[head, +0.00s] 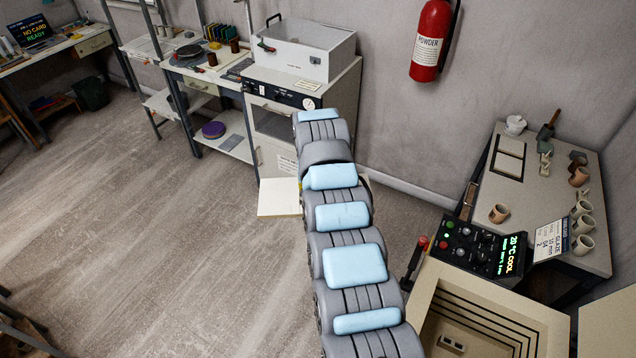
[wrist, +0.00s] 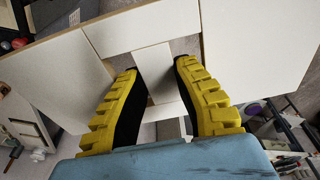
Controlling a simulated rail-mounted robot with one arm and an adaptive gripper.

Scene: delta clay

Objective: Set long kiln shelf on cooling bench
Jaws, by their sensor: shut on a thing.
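A pale cream slab (head: 278,198), which looks like the long kiln shelf, shows on both sides of the far end of my arm in the head view. My arm hides its middle and my gripper there. In the wrist view my gripper (wrist: 158,70) has its yellow, black-padded fingers on either side of a narrow pale strip. It is shut on this part of the shelf. Wide pale panels (wrist: 262,45) spread left and right of the fingers. The shelf is held above the floor. I cannot tell for sure which bench is the cooling bench.
A bench (head: 535,225) with several mugs stands at the right wall. An open stepped kiln (head: 490,310) with a control box (head: 480,248) is in front of it. A cabinet (head: 300,90) with a white box on top stands behind the slab. The floor at left is clear.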

